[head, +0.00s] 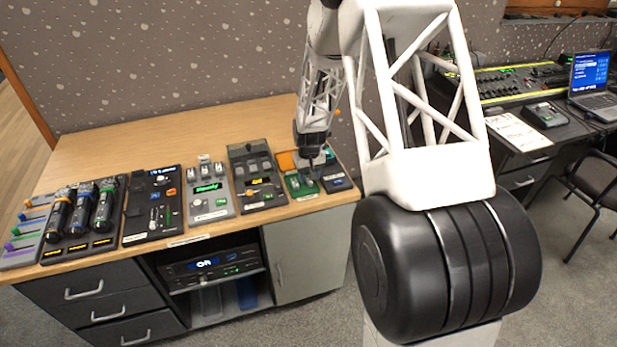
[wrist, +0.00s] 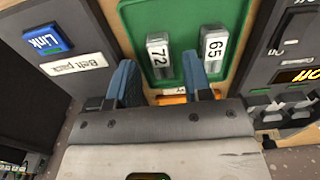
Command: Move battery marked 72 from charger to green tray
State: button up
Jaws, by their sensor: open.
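The green tray (head: 301,192) sits near the front right of the wooden desk; it also shows in the wrist view (wrist: 231,15). The battery marked 72 (wrist: 159,56) is in the green tray, beside a second grey battery marked 65 (wrist: 214,52). My gripper (head: 312,158) is above the tray's far side, pointing down. In the wrist view its two blue-padded fingers (wrist: 160,76) are open, with battery 72 just past the gap between them. No contact with the battery shows. Which desk unit is the charger I cannot tell for sure.
A dark unit with an orange display (head: 257,187) stands left of the tray, and a grey unit with a green display (head: 208,195) beyond it. A blue-lit belt pack unit (head: 335,180) is right of the tray. The back of the desk (head: 180,130) is clear.

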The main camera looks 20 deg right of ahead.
aim_at(308, 180)
notch_tip(308, 180, up, 11)
jog(key=shift+r, duration=0.15)
dwell(0.4)
jog(key=shift+a, duration=0.1)
dwell(0.4)
jog(key=shift+s, duration=0.1)
jog(key=s+a+r+t, duration=0.1)
jog(key=s+a+r, duration=0.2)
jog(key=s+r, duration=0.65)
jog(key=s+a+r, duration=0.3)
jog(key=s+r, duration=0.6)
jog(key=s, duration=0.2)
jog(key=s+a+r, duration=0.1)
jog(key=s+r, duration=0.1)
jog(key=s, duration=0.9)
jog(key=s+a+r+t, duration=0.1)
jog(key=s+a+r, duration=0.1)
jog(key=s, duration=1)
jog(key=shift+s+r+t, duration=0.2)
jog(key=shift+r+t, duration=0.05)
jog(key=shift+t, duration=0.05)
